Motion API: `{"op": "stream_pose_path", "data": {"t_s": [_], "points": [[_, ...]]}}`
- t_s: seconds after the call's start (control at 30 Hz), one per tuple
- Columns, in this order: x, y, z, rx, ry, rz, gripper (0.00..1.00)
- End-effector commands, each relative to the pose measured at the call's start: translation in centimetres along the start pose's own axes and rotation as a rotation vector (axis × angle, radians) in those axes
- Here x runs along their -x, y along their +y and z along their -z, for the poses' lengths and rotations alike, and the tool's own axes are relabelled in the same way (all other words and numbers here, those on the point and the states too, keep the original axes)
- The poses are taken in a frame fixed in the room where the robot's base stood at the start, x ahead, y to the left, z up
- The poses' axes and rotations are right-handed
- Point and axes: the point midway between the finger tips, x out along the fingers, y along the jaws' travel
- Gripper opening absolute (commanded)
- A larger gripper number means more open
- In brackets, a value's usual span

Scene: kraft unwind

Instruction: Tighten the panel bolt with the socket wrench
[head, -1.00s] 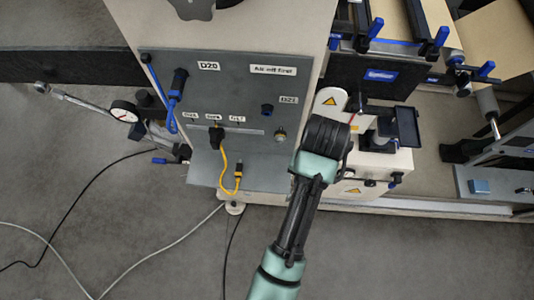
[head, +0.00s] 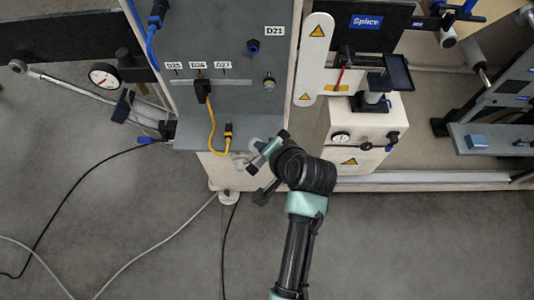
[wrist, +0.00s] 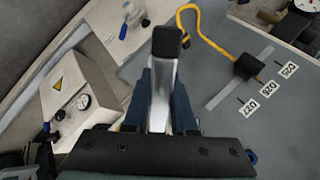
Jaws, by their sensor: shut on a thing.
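The grey panel (head: 240,50) fills the upper left middle of the head view. A small round metal fitting (head: 270,83), which looks like the panel bolt, sits right of the D27 label. My gripper (head: 266,170) is in front of the panel's lower right edge, below this fitting and apart from it. In the wrist view my gripper (wrist: 160,98) is shut on a silver bar with a black end, apparently the socket wrench (wrist: 163,78). The wrench points away from the gripper. Its socket cannot be made out. The gripper hides the fitting in the wrist view.
A yellow cable (head: 212,130) loops from a black plug to the panel's lower ledge. A white machine box (head: 365,135) with a gauge stands to the right. Loose cables lie on the open floor.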

Motion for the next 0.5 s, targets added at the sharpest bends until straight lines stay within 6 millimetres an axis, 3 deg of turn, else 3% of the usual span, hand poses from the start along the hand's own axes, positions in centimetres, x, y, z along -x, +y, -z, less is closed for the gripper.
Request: {"op": "stream_pose_path", "data": {"t_s": [0.03,0.23,0.5], "points": [[-1.1,0.5,-0.2,-0.042,0.064,0.053,0.0],[-1.8,-0.2,0.7,-0.165,0.325,0.25,0.0],[-0.8,-0.7,1.5,-0.219,0.647,0.483,0.0]]}}
